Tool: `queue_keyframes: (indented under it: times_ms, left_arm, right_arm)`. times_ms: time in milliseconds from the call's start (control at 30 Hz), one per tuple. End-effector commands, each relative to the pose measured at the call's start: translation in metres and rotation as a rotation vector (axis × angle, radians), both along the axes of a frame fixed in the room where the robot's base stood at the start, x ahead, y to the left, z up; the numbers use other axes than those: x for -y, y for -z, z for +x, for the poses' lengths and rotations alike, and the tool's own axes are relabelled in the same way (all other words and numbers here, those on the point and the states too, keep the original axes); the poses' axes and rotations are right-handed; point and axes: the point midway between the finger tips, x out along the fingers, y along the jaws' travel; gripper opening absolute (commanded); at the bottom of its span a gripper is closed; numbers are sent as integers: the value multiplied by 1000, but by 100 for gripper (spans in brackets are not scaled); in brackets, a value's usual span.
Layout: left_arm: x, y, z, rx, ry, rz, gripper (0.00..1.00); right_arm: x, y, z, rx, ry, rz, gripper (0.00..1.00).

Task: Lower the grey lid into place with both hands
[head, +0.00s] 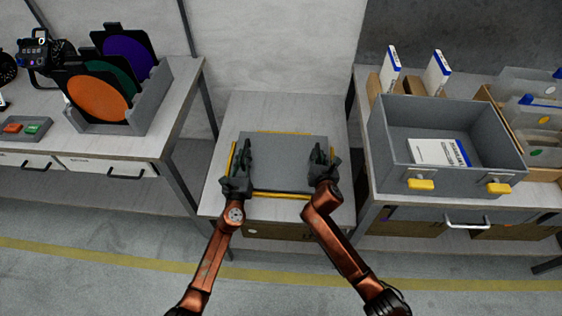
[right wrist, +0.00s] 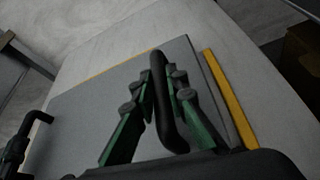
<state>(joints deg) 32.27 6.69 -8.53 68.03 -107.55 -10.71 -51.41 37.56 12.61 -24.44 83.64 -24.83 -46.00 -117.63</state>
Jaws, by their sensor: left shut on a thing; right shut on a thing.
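The grey lid (head: 285,163) is a flat panel over the middle table, seen in the head view between my two grippers. My left gripper (head: 242,166) is shut on the lid's left side. My right gripper (head: 322,165) is shut on its right side. In the right wrist view, the fingers of my right gripper (right wrist: 162,92) close around a black bar handle (right wrist: 164,105) on the lid (right wrist: 88,112). A black handle at the other end (right wrist: 25,135) also shows there. I cannot tell whether the lid is raised or resting.
Yellow strips (head: 281,195) border the lid on the white middle table (head: 270,105). On the left table, a grey rack (head: 150,105) holds coloured discs. On the right table, a grey crate (head: 395,165) with yellow handles holds a white box (head: 433,152).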

Motion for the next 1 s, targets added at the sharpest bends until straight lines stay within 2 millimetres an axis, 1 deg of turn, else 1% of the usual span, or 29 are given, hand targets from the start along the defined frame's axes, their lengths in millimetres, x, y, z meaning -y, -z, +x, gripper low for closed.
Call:
queue_keyframes:
  times_ms: [600, 733, 867, 1000]
  left_arm:
    - [-1, 0, 0, 0, -1, 0, 0]
    - [-1, -2, 0, 3, -2, 0, 0]
    - [-1, -9, 0, 7, -1, -1, 0]
    - [-1, -26, 0, 17, -1, -1, 0]
  right_arm:
    - [1, 0, 0, 0, 1, 0, 0]
    - [0, -2, 0, 3, 1, 0, 0]
    - [0, -10, 0, 7, 0, 0, 0]
    - [0, -26, 0, 17, 1, 0, 0]
